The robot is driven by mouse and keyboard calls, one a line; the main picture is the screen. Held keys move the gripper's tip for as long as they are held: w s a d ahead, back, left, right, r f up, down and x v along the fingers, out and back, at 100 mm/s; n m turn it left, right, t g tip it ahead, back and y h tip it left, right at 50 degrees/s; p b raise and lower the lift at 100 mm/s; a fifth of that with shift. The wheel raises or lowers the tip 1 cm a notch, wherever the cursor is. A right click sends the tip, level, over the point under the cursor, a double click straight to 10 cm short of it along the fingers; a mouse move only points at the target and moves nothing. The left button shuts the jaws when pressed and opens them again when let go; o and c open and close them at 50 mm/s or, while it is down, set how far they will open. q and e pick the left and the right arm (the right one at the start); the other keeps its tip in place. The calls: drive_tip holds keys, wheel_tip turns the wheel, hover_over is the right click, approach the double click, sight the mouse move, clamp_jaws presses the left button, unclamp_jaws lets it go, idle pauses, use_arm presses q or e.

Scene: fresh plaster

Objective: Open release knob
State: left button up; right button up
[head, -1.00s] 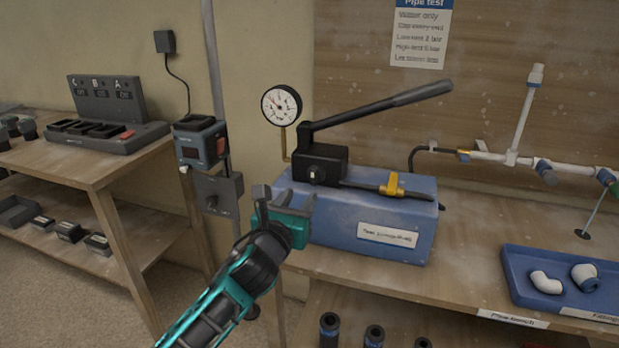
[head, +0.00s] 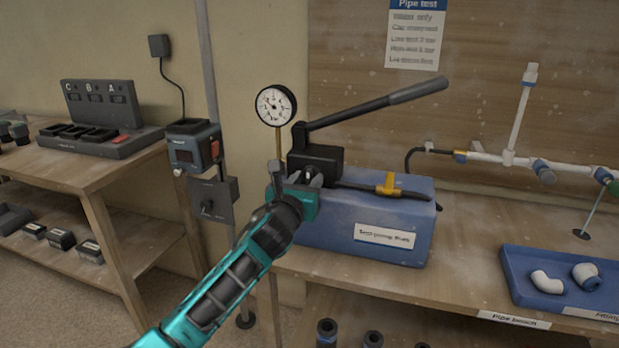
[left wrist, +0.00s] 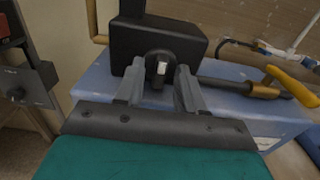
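The release knob is a small dark round knob with a white mark on the front of the black pump block (head: 318,156). In the left wrist view the knob (left wrist: 159,66) sits between the two grey fingertips of my left gripper (left wrist: 160,74). The fingers are apart, one on each side of it, with a visible gap. In the head view my left gripper (head: 296,174) is in front of the block and partly hides the knob. I cannot tell whether a finger touches it. My right gripper is not in view.
The pump's long lever (head: 375,105) rises to the right above the blue tank (head: 340,232). A pressure gauge (head: 276,105) stands behind on a brass pipe. A yellow-handled valve (head: 389,184) is right of the block. A grey switch box (head: 213,204) is at left. A blue tray (head: 522,291) holds white fittings.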

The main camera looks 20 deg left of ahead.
use_arm(q)
clamp_jaws()
drive_tip(key=n, duration=0.3)
drive_tip(key=n+p, duration=0.1)
drive_tip(key=n, duration=0.4)
